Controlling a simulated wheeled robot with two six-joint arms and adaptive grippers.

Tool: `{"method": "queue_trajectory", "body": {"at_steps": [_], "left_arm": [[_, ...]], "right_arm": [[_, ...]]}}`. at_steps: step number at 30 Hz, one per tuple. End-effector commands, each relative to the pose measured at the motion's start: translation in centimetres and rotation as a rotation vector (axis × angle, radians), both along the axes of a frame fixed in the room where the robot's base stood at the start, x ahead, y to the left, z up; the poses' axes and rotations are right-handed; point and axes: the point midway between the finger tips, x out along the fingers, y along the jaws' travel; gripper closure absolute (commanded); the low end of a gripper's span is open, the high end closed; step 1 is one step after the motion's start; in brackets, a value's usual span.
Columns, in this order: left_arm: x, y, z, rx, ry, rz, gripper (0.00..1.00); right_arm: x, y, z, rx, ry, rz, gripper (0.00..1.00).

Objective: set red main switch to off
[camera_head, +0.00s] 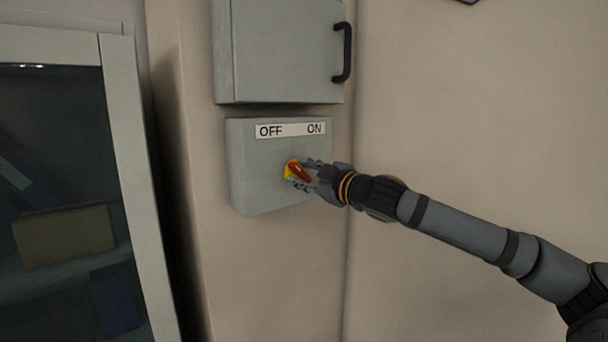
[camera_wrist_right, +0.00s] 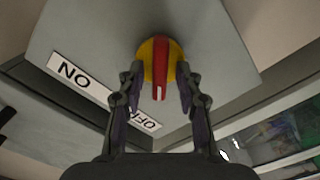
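The red main switch is a red bar handle (camera_head: 301,174) on a yellow disc (camera_head: 289,170), on the front of a grey box (camera_head: 262,190). A white label (camera_head: 290,130) above it reads OFF at left and ON at right. The handle is tilted, its upper end towards OFF. In the right wrist view the handle (camera_wrist_right: 160,70) has a white mark at its lower end, pointing towards the OFF end of the label (camera_wrist_right: 75,75). My right gripper (camera_head: 304,175) is open, its fingers (camera_wrist_right: 159,78) on either side of the handle with visible gaps. My left gripper is out of view.
A grey cabinet (camera_head: 280,50) with a black handle (camera_head: 343,52) is mounted just above the switch box. A glass-fronted cabinet (camera_head: 130,160) stands at the left.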

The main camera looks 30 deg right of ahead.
Motion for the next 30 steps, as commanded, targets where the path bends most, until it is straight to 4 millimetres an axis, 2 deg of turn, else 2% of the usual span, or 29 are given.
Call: {"method": "queue_trajectory", "body": {"at_steps": [10,17,20,30], "left_arm": [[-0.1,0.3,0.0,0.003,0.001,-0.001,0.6],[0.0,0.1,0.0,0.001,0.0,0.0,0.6],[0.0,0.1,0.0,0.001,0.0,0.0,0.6],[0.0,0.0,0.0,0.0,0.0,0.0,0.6]], "right_arm": [[0.0,-0.1,0.2,0.0,0.0,-0.003,0.62],[0.0,-0.4,1.7,-0.009,-0.003,-0.012,0.62],[0.0,-0.1,2.6,-0.012,0.002,-0.004,0.62],[0.0,-0.1,8.5,-0.005,0.0,-0.003,0.62]]}}
